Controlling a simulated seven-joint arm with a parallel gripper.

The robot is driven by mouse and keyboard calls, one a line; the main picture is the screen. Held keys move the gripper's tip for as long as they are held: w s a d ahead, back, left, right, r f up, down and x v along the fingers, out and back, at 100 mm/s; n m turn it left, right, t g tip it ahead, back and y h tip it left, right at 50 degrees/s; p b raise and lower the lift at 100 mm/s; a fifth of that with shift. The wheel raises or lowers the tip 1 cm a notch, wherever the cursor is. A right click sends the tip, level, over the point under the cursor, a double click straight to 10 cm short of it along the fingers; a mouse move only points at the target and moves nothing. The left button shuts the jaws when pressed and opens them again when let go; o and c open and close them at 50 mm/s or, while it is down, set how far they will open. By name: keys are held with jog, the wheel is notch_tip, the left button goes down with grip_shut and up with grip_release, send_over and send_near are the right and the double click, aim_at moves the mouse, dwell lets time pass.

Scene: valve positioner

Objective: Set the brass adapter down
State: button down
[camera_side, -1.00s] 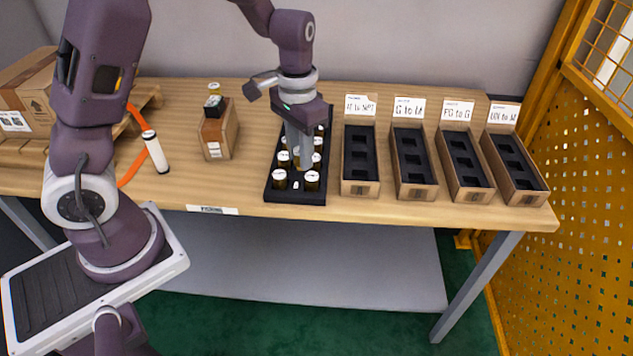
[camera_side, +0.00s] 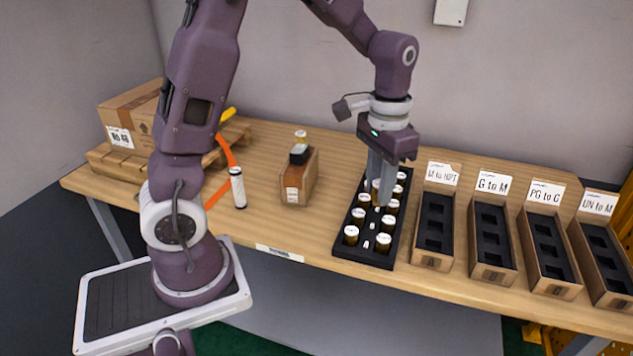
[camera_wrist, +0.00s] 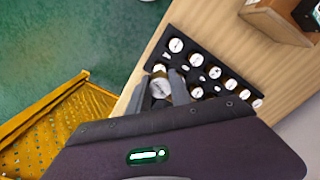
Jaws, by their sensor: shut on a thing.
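My gripper (camera_side: 378,196) points straight down over the black tray (camera_side: 350,255), its two long grey fingers close together. It is shut on a small brass-coloured piece, the brass adapter (camera_side: 377,206), which shows only a little at the fingertips. Whether the adapter touches the tray is unclear.
Right of the tray stand several open cardboard boxes with black inserts, labelled "M to NPT" (camera_side: 433,262), "G to M" (camera_side: 492,272), "PG to G" (camera_side: 551,286) and "UN to M" (camera_side: 614,296). A small brown box (camera_side: 299,185) and a white cylinder (camera_side: 238,188) stand to the left.

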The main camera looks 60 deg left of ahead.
jog(key=s+a+n, duration=0.1)
jog(key=a+n, duration=0.1)
jog(key=a, duration=0.6)
jog(key=s+a+n, duration=0.2)
jog(key=a+n, duration=0.1)
jog(key=a, duration=0.6)
jog(key=s+a+n, duration=0.1)
jog(key=a+n, duration=0.2)
jog(key=a, duration=0.6)
jog(key=shift+s+a, duration=0.15)
jog(key=shift+s, duration=0.05)
jog(key=s+a+n, duration=0.3)
jog(key=s+a, duration=0.3)
jog(key=a, duration=0.2)
send_near(273, 186)
jog(key=shift+m, duration=0.3)
notch_tip(273, 186, down, 5)
jog(key=shift+f, duration=0.2)
jog(key=shift+f, duration=0.1)
jog(key=c, duration=1.2)
grip_release()
